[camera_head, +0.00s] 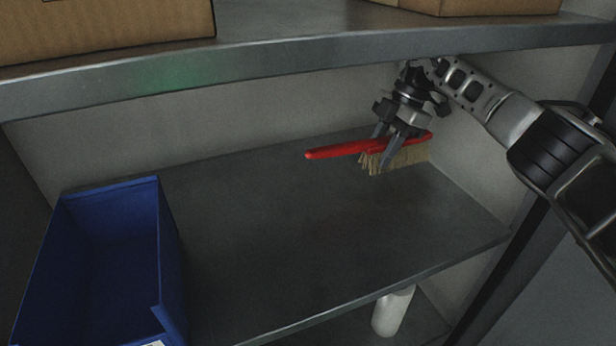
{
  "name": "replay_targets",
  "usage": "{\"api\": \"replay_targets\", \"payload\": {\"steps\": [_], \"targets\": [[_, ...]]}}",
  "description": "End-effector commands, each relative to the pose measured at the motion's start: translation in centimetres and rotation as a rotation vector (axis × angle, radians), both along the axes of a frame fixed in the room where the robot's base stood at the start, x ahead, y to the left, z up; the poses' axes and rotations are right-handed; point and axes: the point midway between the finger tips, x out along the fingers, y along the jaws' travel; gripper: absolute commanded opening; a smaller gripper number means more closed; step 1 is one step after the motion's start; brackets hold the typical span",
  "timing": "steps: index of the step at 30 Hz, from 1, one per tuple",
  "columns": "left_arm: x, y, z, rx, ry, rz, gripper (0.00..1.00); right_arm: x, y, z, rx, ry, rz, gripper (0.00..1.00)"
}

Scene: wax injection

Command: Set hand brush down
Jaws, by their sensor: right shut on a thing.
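The hand brush has a red handle (340,151) and pale bristles (408,157). It lies roughly level, bristles down, toward the back right of the grey shelf (290,230). My right gripper (385,158) comes from above and is shut on the brush where the handle meets the bristle part. The handle points left. I cannot tell whether the bristles touch the shelf or hang just above it. My left gripper is not in view.
A blue open bin (170,260) stands at the left of the shelf. An upper shelf edge (300,60) with cardboard boxes (110,25) runs above the gripper. The shelf's middle is clear. A white cylindrical thing (392,312) stands below.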

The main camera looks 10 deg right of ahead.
Motion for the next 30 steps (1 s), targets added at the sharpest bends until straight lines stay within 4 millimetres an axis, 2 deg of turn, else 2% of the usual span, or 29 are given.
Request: {"api": "replay_targets", "payload": {"steps": [1,9,15,18,22,30], "targets": [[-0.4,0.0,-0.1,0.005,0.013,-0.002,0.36,-0.3,1.5,0.2,0.003,-0.001,0.011,0.03],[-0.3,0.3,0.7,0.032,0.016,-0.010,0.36,-1.7,8.8,0.3,0.004,0.000,0.010,0.03],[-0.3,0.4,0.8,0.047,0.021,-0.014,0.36,-2.5,12.9,0.2,0.004,0.000,0.007,0.03],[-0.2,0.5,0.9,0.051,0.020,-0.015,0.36,-2.7,14.0,0.2,0.003,-0.002,0.006,0.03],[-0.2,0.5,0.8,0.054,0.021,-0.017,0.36,-2.8,14.3,-0.2,0.003,-0.001,0.003,0.03],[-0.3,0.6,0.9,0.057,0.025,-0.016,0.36,-2.7,14.3,-3.4,0.003,0.000,0.003,0.03]]}}
